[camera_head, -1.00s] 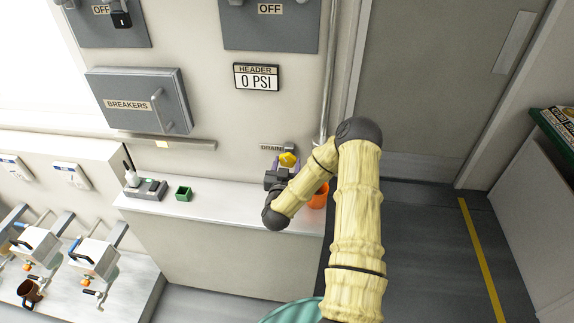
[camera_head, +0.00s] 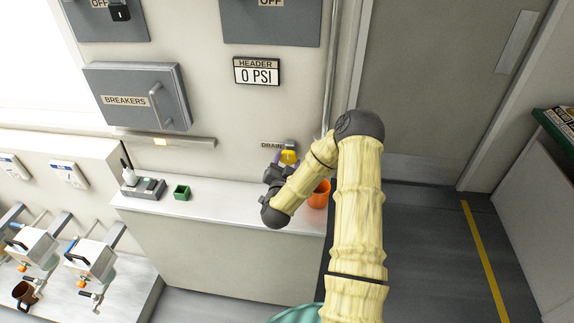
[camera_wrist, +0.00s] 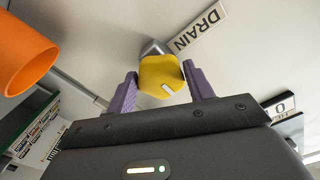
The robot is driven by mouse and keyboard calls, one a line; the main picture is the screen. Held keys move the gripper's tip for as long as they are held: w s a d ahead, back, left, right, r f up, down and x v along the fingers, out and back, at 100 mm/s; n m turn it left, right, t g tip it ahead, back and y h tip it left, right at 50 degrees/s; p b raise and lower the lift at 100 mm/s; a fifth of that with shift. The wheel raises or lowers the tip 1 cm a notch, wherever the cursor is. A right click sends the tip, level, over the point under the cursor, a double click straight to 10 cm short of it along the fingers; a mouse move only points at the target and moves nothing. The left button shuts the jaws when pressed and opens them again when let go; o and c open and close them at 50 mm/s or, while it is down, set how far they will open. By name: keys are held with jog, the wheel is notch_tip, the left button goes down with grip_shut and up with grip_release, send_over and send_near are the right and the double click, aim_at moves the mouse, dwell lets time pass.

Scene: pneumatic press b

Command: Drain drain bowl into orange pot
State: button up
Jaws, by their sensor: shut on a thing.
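A yellow knob (camera_head: 289,157) with a white mark sits on a grey fitting on the wall beside the DRAIN label (camera_head: 272,145). My gripper (camera_wrist: 160,88) has purple fingers on either side of this knob (camera_wrist: 162,76) and is shut on it. In the wrist view the grey fitting (camera_wrist: 152,47) shows behind the knob. The orange pot (camera_head: 319,195) stands on the counter's right end, below and right of the knob, partly behind my arm. The pot (camera_wrist: 22,60) also shows at the wrist view's left edge. I cannot make out a separate drain bowl or any flow.
The HEADER gauge (camera_head: 257,70) reads 0 PSI. A small green box (camera_head: 182,192) and a grey device (camera_head: 144,187) stand on the counter (camera_head: 225,205). A vertical pipe (camera_head: 329,75) runs beside the door frame. The counter between the green box and my gripper is clear.

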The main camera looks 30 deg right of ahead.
jog(key=shift+m, duration=0.3)
jog(key=o, duration=0.9)
jog(key=shift+o, duration=0.2)
